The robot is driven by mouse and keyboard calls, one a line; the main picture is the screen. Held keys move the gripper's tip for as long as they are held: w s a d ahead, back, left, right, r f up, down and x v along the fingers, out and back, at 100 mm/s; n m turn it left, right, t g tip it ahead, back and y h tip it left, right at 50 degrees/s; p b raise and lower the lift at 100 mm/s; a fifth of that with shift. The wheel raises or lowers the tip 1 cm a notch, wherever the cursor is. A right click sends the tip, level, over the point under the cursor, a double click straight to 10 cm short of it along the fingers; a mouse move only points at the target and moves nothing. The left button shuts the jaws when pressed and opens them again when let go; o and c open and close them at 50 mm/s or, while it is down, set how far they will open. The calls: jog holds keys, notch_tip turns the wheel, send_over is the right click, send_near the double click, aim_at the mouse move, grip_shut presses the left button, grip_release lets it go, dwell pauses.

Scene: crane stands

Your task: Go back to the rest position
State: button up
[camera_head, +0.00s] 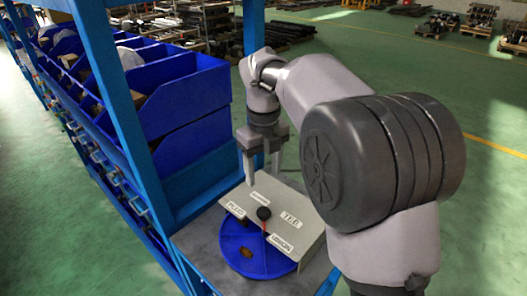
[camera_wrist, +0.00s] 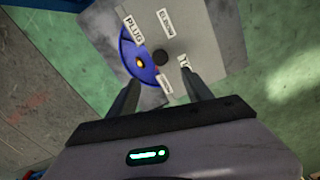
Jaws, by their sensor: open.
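My gripper (camera_head: 262,168) points down in the head view, its two fingers apart, above the back part of a grey panel. In the wrist view my gripper (camera_wrist: 158,92) shows two dark fingers spread with nothing between them.
A blue rack (camera_head: 125,110) with blue bins (camera_head: 185,95) stands close on the left, its post near my gripper. The grey stand top (camera_head: 200,240) bears the tray. Open green floor (camera_head: 490,180) lies to the right. Stacked materials (camera_head: 190,25) are far back.

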notch_tip(320, 180, up, 3)
jog(key=shift+r+p, duration=0.2)
jog(key=shift+p, duration=0.1)
